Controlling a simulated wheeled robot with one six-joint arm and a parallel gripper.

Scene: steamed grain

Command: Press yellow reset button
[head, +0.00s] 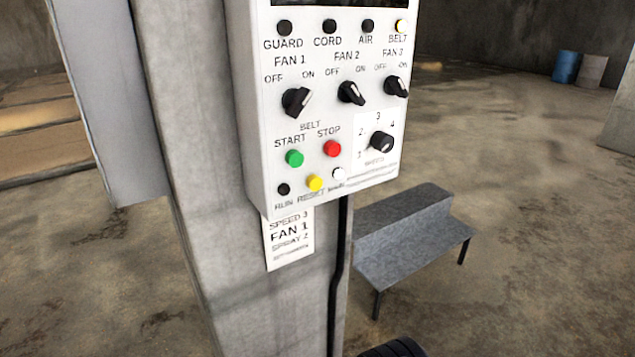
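The yellow reset button (315,183) is on the lower part of a white control panel (257,185), above the printed word RESET. The green start button (294,158) and the red stop button (332,148) are just above it. A dark run lamp (284,189) is to its left and a white button (339,174) to its right. Nothing covers the yellow button. My gripper is not in view.
The panel is mounted on a concrete pillar (190,130), with three fan knobs and a speed dial. A paper note (289,240) hangs below. A grey step bench (415,250) stands on the floor to the right. Blue and grey barrels (566,67) stand far back. Open floor lies right.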

